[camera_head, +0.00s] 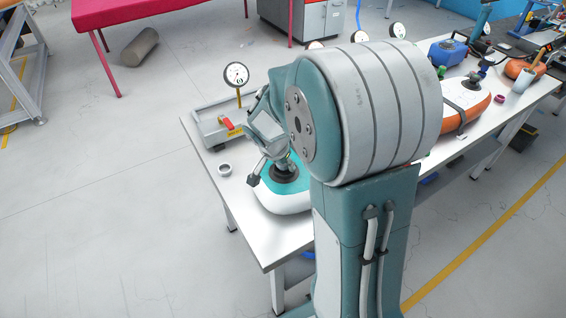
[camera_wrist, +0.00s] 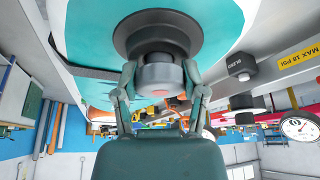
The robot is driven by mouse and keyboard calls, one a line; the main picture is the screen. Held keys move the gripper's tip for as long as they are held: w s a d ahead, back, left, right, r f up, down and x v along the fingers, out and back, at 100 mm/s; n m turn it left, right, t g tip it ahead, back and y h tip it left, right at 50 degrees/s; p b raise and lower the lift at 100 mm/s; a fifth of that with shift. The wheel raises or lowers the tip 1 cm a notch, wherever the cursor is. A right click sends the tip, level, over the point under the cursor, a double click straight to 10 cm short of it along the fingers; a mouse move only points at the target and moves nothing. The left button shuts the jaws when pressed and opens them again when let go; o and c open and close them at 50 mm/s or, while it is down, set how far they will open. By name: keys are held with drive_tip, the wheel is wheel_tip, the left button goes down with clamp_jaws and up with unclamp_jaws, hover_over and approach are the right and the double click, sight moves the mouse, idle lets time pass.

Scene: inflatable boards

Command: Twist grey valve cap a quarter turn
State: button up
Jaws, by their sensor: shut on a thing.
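The grey valve cap (camera_wrist: 160,72) sits on a round dark valve base (camera_wrist: 135,35) on a teal and white inflatable board (camera_wrist: 225,18). In the head view the board (camera_head: 290,203) lies at the near end of the white table, partly hidden by my arm. My gripper (camera_wrist: 161,80) is shut on the cap, with one finger on each side of it. In the head view my gripper (camera_head: 278,160) is over the dark base, and the cap cannot be made out clearly there.
Behind the board stand a grey tray (camera_head: 208,130) with a red lever (camera_head: 228,124) and a dial gauge (camera_head: 236,74). A small grey ring (camera_head: 224,169) lies near the table's left edge. An orange board (camera_head: 474,112) lies further right. The wrist view shows a black bleed knob (camera_wrist: 241,68).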

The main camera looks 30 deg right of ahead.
drive_tip(key=shift+s+f+m, duration=0.1)
drive_tip(key=shift+m, duration=0.4)
drive_tip(key=shift+g, duration=0.3)
drive_tip(key=m+g, duration=0.1)
drive_tip(key=m, duration=0.4)
drive_tip(key=shift+g, duration=0.4)
drive_tip(key=o, duration=1.1)
drive_tip(key=shift+o, duration=0.2)
drive_tip(key=shift+h, duration=0.3)
